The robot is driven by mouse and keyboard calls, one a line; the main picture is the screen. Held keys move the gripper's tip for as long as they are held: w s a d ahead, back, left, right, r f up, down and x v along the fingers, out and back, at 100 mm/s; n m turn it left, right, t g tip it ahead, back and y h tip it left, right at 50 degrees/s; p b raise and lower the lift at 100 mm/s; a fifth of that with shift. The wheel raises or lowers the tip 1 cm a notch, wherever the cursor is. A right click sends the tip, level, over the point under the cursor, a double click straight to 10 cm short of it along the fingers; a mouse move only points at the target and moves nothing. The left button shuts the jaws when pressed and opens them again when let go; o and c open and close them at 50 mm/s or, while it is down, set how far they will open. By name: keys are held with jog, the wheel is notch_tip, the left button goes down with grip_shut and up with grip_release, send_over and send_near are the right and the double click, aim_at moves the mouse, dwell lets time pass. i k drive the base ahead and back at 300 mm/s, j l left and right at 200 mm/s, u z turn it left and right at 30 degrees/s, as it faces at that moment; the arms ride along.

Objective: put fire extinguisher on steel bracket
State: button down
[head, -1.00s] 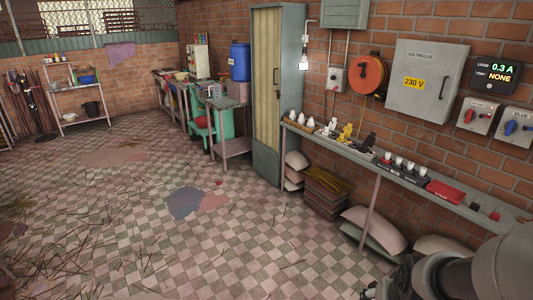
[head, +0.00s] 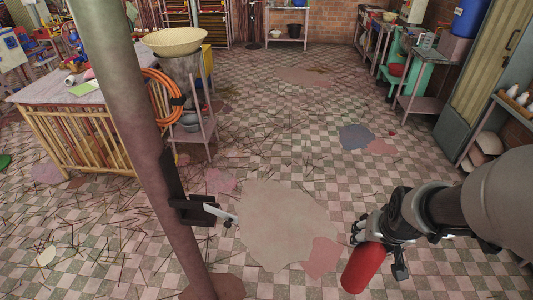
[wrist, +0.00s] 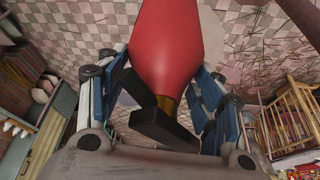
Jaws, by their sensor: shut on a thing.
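The red fire extinguisher (head: 362,268) hangs below my gripper (head: 378,240) at the lower right of the head view, tilted. In the wrist view its red body (wrist: 168,45), brass neck and black handle (wrist: 152,122) lie between the fingers of my gripper (wrist: 165,98), which is shut on it near the neck. A dark bracket (head: 178,200) is fixed to a grey-pink post left of centre in the head view. A pale flat piece (head: 220,213) sticks out from it to the right. The extinguisher is apart from the bracket, to its right.
The post (head: 135,95) stands at front left. Behind it are a bamboo-sided table (head: 95,140), a coiled orange hose (head: 162,97) and a stand with a cream basin (head: 178,40). A tall cabinet (head: 485,75) stands at right.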

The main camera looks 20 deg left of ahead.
aim_at(198, 217)
jog(key=k+j+u, duration=0.15)
jog(key=j+u, duration=0.8)
